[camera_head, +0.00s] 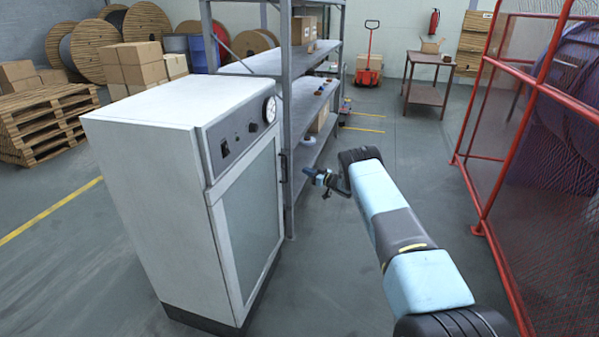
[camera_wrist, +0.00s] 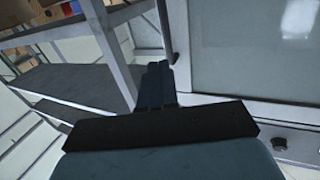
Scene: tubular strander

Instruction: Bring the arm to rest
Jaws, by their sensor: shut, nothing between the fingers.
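My gripper (camera_head: 308,171) is at the end of my blue and black arm, which stretches forward from the lower right in the head view. The gripper is in front of the cabinet's door side, near the door handle and the shelf post; I cannot tell the exact gap. In the wrist view the two dark fingers (camera_wrist: 157,84) lie together, shut, with nothing held between them. Behind them in that view are the shelf and the cabinet's glass door.
A white cabinet (camera_head: 145,130) with a gauge and a shut glass door stands left of my arm. A grey metal shelf (camera_head: 262,62) is behind it. A red mesh fence (camera_head: 500,190) stands on the right. Floor beyond my arm is open towards a red pallet truck (camera_head: 369,70).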

